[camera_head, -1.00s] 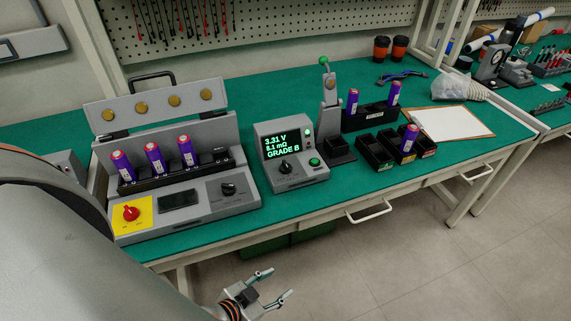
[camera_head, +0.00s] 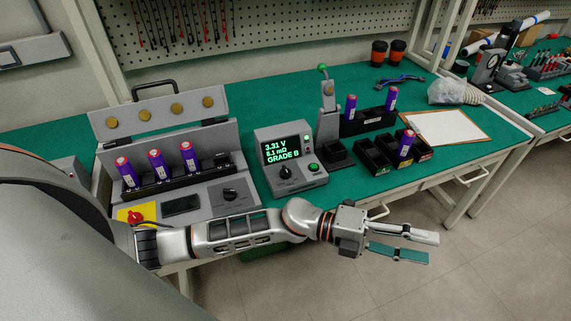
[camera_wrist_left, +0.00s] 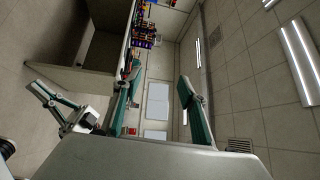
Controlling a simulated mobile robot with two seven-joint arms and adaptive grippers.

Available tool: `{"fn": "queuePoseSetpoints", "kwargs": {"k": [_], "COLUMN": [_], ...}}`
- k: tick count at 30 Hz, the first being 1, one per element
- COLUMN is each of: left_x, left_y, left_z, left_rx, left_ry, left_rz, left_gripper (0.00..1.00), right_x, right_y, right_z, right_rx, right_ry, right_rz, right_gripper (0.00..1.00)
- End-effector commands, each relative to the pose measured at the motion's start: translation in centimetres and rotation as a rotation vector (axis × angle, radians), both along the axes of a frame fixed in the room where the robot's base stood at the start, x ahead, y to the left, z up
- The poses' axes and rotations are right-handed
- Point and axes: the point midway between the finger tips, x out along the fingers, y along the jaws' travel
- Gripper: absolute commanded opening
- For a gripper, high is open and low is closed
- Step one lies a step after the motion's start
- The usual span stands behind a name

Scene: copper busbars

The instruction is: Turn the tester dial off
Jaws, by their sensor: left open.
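The tester (camera_head: 300,190) is a small grey box on the green bench in the head view. Its screen (camera_head: 282,149) is lit with green text reading 3.31 V, 8.1 mΩ, GRADE B. Its black dial (camera_head: 285,172) is uncovered; its pointer is too small to read. My left gripper (camera_head: 400,247) is open and empty, in front of the bench edge, to the right of and nearer than the tester, pointing right. Its fingers also show in the left wrist view (camera_wrist_left: 158,100). Another gripper, apparently my right (camera_wrist_left: 58,105), shows at the left of that view; its opening is unclear.
A lever press (camera_head: 328,115) and black bins (camera_head: 375,157) stand right of the tester. My left forearm crosses the bench front.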

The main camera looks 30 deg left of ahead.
Motion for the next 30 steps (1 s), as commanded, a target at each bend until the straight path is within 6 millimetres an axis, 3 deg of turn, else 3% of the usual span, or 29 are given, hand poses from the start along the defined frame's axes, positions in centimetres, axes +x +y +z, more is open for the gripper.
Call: {"fn": "queuePoseSetpoints", "kwargs": {"k": [4, 8, 11, 15, 21, 24, 27, 30], "left_x": [-0.7, 0.0, 1.8, 5.8, 11.8, 13.6, 14.6, 15.0], "left_y": [0.7, 3.9, 8.1, 16.1, 29.0, 33.8, 36.7, 38.0], "left_z": [-1.7, -4.4, -6.2, -7.3, -4.9, -3.0, -1.7, -1.3], "left_rx": [0.241, 0.479, 0.68, 0.985, 1.393, 1.532, 1.615, 1.651], "left_ry": [-0.234, -0.39, -0.479, -0.551, -0.542, -0.511, -0.486, -0.473], "left_rz": [-0.213, -0.378, -0.483, -0.594, -0.662, -0.664, -0.661, -0.658], "left_gripper": [0.42, 0.42, 0.42, 0.42, 0.42, 0.42, 0.42, 0.42], "right_x": [0.1, 0.2, 0.3, 0.3, 0.4, 0.4, 0.4, 0.4], "right_y": [0.0, 0.0, 0.0, 0.0, 0.0, 0.0, 0.0, 0.0], "right_z": [0.7, 1.2, 1.5, 2.0, 2.5, 2.7, 2.8, 2.8], "right_rx": [0.0, 0.0, 0.0, 0.0, 0.0, -0.001, -0.001, -0.001], "right_ry": [-0.003, -0.005, -0.008, -0.008, -0.011, -0.012, -0.012, -0.012], "right_rz": [0.0, 0.0, 0.0, 0.0, 0.0, 0.0, 0.0, 0.0], "right_gripper": [0.0, 0.0, 0.0, 0.0, 0.0, 0.0, 0.0, 0.0]}}
